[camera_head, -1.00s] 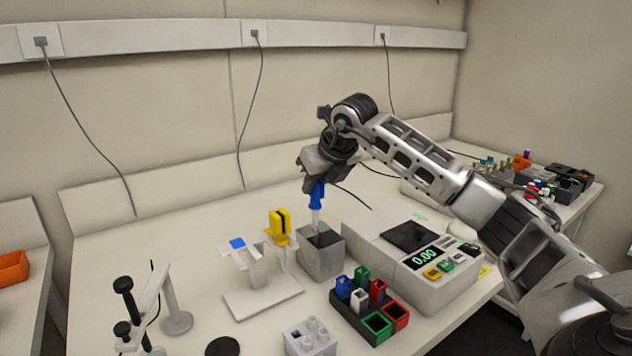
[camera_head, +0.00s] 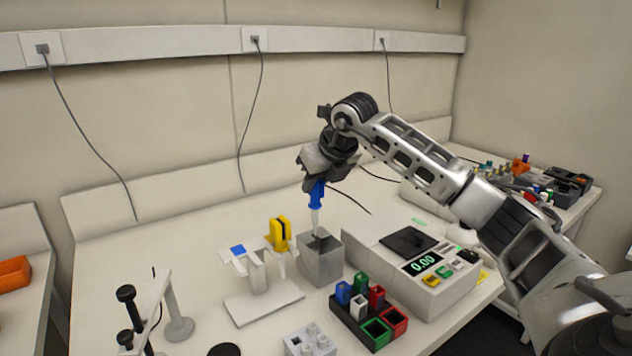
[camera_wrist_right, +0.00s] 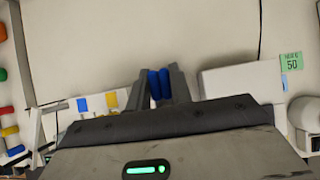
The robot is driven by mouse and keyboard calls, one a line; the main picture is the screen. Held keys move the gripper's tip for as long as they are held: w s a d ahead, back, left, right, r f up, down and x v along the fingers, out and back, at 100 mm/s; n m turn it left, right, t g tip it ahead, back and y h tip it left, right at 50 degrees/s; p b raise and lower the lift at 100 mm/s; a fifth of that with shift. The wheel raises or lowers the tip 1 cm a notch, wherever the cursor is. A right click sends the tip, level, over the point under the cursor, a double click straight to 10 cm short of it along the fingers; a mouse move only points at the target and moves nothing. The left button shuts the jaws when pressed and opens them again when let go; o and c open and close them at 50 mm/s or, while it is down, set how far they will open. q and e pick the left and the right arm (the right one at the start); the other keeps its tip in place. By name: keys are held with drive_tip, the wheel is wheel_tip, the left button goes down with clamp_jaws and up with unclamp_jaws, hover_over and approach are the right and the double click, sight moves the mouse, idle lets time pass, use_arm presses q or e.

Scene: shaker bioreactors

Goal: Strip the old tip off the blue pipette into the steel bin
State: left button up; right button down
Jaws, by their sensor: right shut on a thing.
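The blue pipette (camera_head: 317,195) hangs upright from my right gripper (camera_head: 318,180), which is shut on its blue upper body. The pale lower shaft points down into or just over the dark opening of the steel bin (camera_head: 322,265). Whether a tip is on its lower end is too small to tell. In the right wrist view the blue body (camera_wrist_right: 159,84) shows between the two dark fingers of the right gripper (camera_wrist_right: 159,82). My left gripper is out of view.
A white stand (camera_head: 262,290) with a yellow pipette (camera_head: 279,234) is left of the bin. A rack of coloured holders (camera_head: 370,318) stands in front. Bare table lies behind the bin.

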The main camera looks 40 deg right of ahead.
drive_tip(key=shift+r+p, duration=0.5)
drive_tip(key=shift+r, duration=0.7)
idle(1.1)
drive_tip(key=shift+r, duration=1.4)
drive_tip(key=shift+s, duration=0.1)
